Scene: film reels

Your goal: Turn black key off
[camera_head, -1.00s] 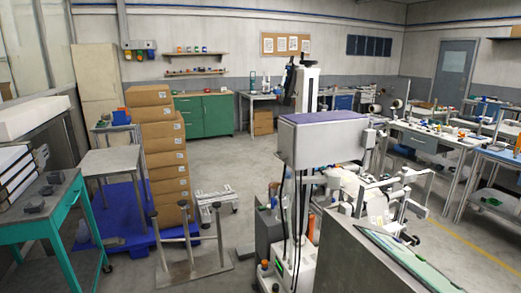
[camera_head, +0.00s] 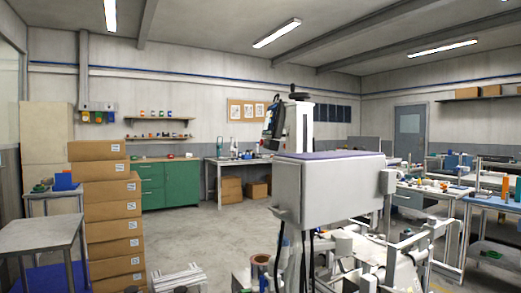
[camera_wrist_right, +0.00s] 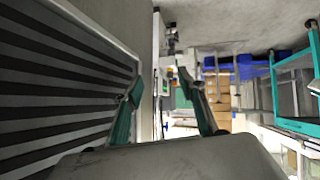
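I cannot make out a black key in either view. My right gripper (camera_wrist_right: 160,77) shows in the right wrist view with its two teal fingers spread apart and nothing between them. Beyond the fingertips is a narrow upright grey unit with small green and red spots (camera_wrist_right: 166,88), too small to read. In the head view a white machine housing with a purple top (camera_head: 330,195) stands in the middle, with a white column (camera_head: 300,127) behind it that has a dark knob on top. Neither gripper shows in the head view.
A dark slatted panel (camera_wrist_right: 60,90) lies close on the left of the right wrist view. In the head view, stacked cardboard boxes (camera_head: 113,235) and a grey table (camera_head: 40,236) stand left. Workbenches (camera_head: 425,192) stand right. Open floor (camera_head: 190,235) lies between boxes and machine.

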